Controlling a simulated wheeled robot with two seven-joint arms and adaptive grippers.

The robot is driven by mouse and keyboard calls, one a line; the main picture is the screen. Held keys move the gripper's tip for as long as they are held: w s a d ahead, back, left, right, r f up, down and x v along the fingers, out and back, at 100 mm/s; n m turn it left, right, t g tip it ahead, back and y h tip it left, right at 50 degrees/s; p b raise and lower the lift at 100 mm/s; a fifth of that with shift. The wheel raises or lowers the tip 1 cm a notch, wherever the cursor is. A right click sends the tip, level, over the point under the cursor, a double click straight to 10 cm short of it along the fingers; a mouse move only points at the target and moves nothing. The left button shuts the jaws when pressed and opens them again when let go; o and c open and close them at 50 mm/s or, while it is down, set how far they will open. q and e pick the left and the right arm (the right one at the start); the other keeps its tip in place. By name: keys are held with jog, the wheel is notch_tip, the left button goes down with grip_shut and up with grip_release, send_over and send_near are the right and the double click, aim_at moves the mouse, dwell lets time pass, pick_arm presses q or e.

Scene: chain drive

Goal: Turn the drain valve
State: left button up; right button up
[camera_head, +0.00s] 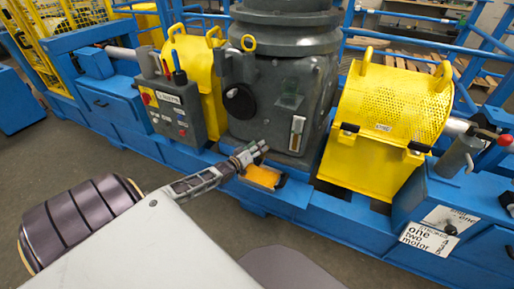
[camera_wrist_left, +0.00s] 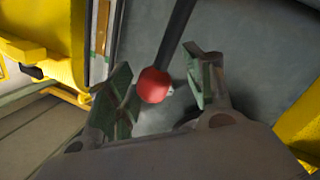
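In the left wrist view, a red ball knob (camera_wrist_left: 154,85) sits at the end of a dark rod (camera_wrist_left: 178,35); it looks like the drain valve's handle. My left gripper (camera_wrist_left: 162,88) has its fingers apart, one on each side of the knob. I cannot tell whether either finger touches it. In the head view, my left gripper (camera_head: 260,151) is at the lower front of the grey gearbox housing (camera_head: 275,95), above a yellow tray (camera_head: 263,177). The valve cannot be made out there. My right gripper is not in view.
A yellow perforated guard (camera_head: 392,110) stands right of the housing. A grey control box (camera_head: 177,112) and another yellow guard (camera_head: 197,60) stand to its left. The blue frame (camera_head: 350,211) runs along the front, with open floor before it.

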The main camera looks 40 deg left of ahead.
pick_arm(q)
jog(key=shift+r, duration=0.15)
jog(key=shift+s, duration=0.15)
jog(key=s, duration=1.1)
jog(key=shift+s+a+r, duration=0.15)
jog(key=shift+s, duration=0.2)
dwell(0.7)
